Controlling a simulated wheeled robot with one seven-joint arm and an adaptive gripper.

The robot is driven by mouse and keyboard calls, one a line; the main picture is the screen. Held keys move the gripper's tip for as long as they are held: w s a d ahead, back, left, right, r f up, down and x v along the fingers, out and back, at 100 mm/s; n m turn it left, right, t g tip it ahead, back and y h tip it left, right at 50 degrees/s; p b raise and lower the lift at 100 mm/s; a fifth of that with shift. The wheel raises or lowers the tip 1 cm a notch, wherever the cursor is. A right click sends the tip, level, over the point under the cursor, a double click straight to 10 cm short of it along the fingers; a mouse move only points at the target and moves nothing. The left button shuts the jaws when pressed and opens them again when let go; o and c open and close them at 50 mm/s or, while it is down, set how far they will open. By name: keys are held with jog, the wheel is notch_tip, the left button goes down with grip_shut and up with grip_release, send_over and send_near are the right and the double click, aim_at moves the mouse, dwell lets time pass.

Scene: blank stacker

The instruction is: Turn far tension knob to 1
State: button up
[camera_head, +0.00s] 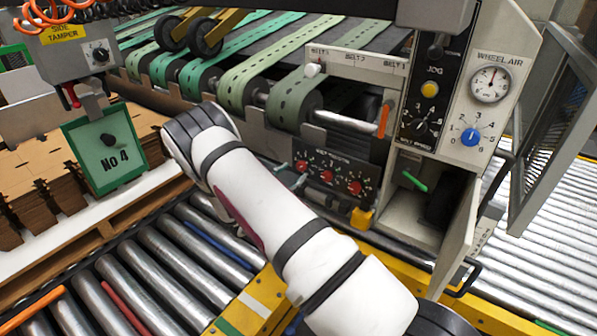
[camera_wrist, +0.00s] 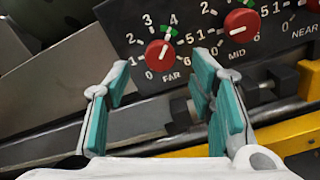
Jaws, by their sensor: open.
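The far tension knob (camera_wrist: 160,53) is a round red knob above the word FAR on a black panel in the wrist view. Its white line points up, near the 4 and a green mark. In the head view it is the leftmost red knob (camera_head: 302,166) of the three. My gripper (camera_wrist: 153,78) is open, with teal finger pads apart below and to either side of the knob. Nothing shows between the pads, and they appear apart from the knob. The head view does not show my fingers; my white arm covers part of the scene.
The mid knob (camera_wrist: 241,25) is close on the right, above the right finger. The near knob is cut off by the frame edge. A metal ledge and yellow rail (camera_wrist: 290,135) run below the panel. An open cabinet door (camera_head: 455,240) stands right of my arm.

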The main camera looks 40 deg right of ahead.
aim_at(300, 167)
jog(key=shift+b+x, duration=0.45)
jog(key=shift+x, duration=2)
jog(key=c, duration=1.2)
